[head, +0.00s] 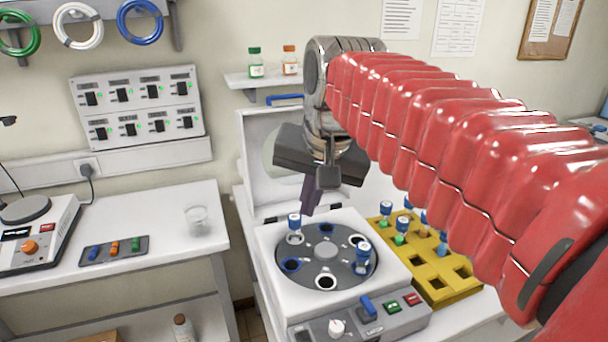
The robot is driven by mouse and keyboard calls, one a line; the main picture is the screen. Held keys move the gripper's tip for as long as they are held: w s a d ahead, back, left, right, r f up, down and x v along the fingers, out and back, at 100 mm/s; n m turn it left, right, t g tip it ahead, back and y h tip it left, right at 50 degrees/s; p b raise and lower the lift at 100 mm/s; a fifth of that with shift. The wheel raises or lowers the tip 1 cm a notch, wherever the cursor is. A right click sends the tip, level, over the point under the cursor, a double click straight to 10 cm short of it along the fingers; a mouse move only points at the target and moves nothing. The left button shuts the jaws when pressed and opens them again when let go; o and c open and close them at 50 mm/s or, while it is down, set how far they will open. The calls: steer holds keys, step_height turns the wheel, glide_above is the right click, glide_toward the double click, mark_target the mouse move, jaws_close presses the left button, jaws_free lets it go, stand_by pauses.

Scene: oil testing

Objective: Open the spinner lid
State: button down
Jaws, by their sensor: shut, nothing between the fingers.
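The spinner (410,272) is a white machine with a round grey rotor (325,255) in full view. Its white lid (256,130) stands raised at the back, with a blue handle (285,98) on its top edge. Blue-capped tubes (294,222) stand in some rotor holes; other holes look empty. My gripper (309,200) points down in front of the raised lid, above the rear of the rotor. It is shut with nothing in it. My gripper and arm hide part of the lid; whether they touch it I cannot tell.
A yellow rack (462,262) with several blue-capped tubes stands right of the spinner. A glass beaker (197,218) and a dark tray of coloured pieces (114,251) are on the left bench. A small shelf (238,79) with two bottles hangs behind the lid.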

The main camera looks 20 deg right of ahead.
steer(key=s+a+f+n+t, duration=0.1)
steer(key=s+f+n, duration=0.5)
steer(key=s+f, duration=0.6)
step_height(320, 180, down, 4)
steer(key=shift+s+a, duration=0.15)
steer(key=shift+s, duration=0.15)
steer(key=shift+s, duration=0.15)
